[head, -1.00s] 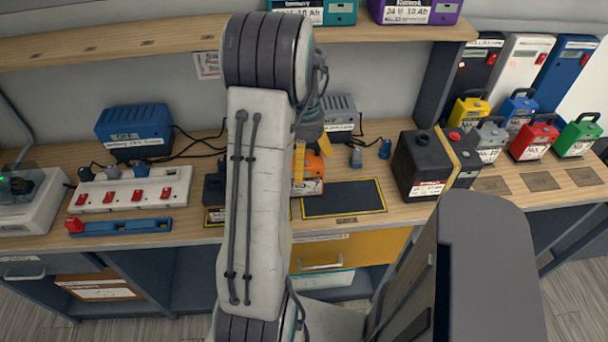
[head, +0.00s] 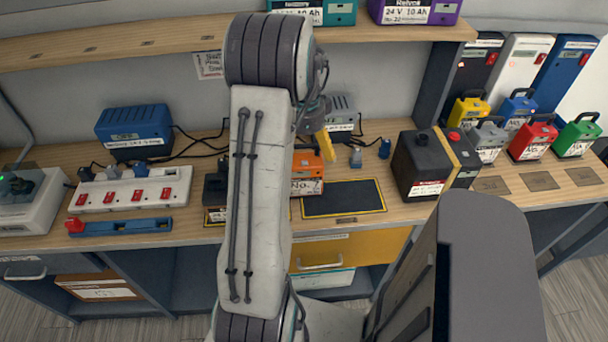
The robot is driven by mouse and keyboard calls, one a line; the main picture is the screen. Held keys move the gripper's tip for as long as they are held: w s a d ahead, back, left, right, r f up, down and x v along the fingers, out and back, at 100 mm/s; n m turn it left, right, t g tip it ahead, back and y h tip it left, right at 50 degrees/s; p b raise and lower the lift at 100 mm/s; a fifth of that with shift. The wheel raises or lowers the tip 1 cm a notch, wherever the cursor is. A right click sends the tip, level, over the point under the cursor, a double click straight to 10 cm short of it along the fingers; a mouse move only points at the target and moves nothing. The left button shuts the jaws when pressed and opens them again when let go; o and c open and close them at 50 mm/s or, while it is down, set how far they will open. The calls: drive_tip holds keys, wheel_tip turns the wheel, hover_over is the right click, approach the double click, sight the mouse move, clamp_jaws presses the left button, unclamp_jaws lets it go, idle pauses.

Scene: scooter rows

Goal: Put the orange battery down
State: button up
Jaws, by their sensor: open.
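The orange battery (head: 307,174) stands upright on the wooden bench, just left of a dark pad with a yellow outline (head: 344,198). Its white label reads "No. 7". My arm hides its left part. My gripper (head: 326,147) is above the battery's right top edge, with one yellow finger showing. The other finger is hidden behind my arm. The gripper is open and appears clear of the battery.
A black battery with a yellow stripe (head: 423,165) stands right of the bare pad. A blue charger (head: 134,132) and a white power strip (head: 133,190) are at left. Several small coloured batteries line the right. A shelf (head: 150,44) runs above.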

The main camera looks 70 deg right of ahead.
sight(305, 161)
drive_tip(key=shift+d+f+p, duration=0.2)
drive_tip(key=shift+f+p, duration=0.2)
drive_tip(key=shift+f, duration=2.2)
drive_tip(key=shift+c, duration=0.4)
drive_tip(key=c, duration=1)
drive_tip(key=shift+d+r, duration=0.1)
drive_tip(key=shift+r, duration=0.05)
drive_tip(key=shift+c, duration=0.4)
